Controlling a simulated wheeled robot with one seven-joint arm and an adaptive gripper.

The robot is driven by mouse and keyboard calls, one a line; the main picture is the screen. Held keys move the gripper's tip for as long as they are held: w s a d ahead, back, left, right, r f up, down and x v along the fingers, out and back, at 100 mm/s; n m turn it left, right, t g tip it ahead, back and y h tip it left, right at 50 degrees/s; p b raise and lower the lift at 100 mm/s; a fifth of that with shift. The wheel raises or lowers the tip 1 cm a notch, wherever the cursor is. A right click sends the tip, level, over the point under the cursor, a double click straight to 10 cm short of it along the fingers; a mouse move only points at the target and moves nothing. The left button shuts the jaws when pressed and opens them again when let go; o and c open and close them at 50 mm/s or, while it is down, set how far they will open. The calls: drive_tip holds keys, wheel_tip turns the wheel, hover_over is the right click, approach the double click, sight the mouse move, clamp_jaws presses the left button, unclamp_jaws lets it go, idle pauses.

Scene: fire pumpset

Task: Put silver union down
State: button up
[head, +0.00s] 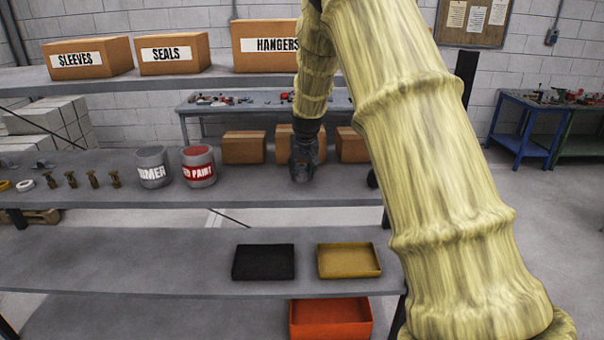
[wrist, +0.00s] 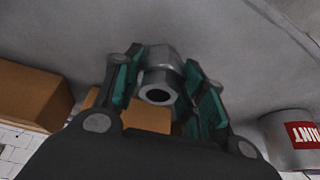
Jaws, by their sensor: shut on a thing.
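The silver union (wrist: 160,84) is between the teal-padded fingers of my gripper (wrist: 163,88) in the wrist view. It is a short grey metal fitting with a dark round bore facing the camera. The fingers are shut on it from both sides. In the head view my gripper (head: 302,172) points down over the right part of the middle shelf (head: 255,189), to the right of the red paint can. The union is too small and dark to make out there. I cannot tell whether it touches the shelf.
A red paint can (head: 198,166) and a primer can (head: 152,167) stand left of my gripper, with brass fittings (head: 93,178) farther left. Cardboard boxes (head: 243,147) are behind. A black tray (head: 263,262) and a yellow tray (head: 349,260) lie on the shelf below; an orange bin (head: 331,318) is lower.

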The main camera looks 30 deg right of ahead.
drive_tip(key=shift+f+p, duration=0.65)
drive_tip(key=shift+f, duration=0.55)
drive_tip(key=o, duration=1.3)
drive_tip(key=shift+f, duration=0.1)
